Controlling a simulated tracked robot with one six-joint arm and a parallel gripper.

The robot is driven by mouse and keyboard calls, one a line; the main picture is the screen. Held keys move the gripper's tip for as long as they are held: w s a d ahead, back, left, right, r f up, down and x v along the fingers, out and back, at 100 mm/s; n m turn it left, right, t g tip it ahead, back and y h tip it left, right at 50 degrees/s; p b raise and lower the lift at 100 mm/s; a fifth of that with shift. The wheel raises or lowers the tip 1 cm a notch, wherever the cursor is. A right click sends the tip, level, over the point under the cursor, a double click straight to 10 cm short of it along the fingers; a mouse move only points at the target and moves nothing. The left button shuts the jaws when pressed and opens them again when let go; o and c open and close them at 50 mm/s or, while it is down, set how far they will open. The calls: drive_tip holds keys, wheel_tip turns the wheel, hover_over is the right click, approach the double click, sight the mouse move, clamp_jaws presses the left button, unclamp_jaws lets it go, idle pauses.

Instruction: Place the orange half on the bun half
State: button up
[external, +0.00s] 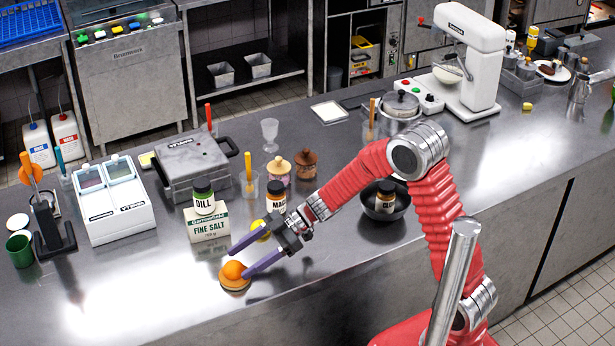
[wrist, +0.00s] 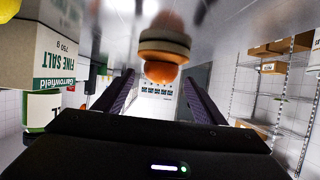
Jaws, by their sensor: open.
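The orange half (external: 233,269) sits on top of the bun half (external: 236,285) on the steel counter, near its front edge. My gripper (external: 238,265) is open, with its two purple fingers spread at either side of the orange half. In the wrist view, which looks upside down, the orange half (wrist: 162,73) rests against the bun half (wrist: 165,43). There my open gripper's fingertips (wrist: 160,76) stand apart, with gaps showing to the orange half. The wrist view shows nothing gripped between the fingers.
A yellow lemon-like item (external: 260,231) lies behind my fingers. The fine salt box (external: 208,227) with the dill jar (external: 204,197) on it stands just behind. A brown-labelled jar (external: 276,197) and a dark pan (external: 384,210) stand further right. The counter left of the bun is clear.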

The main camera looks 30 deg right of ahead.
drive_tip(key=v, duration=1)
drive_tip(key=shift+d, duration=0.1)
idle(0.5)
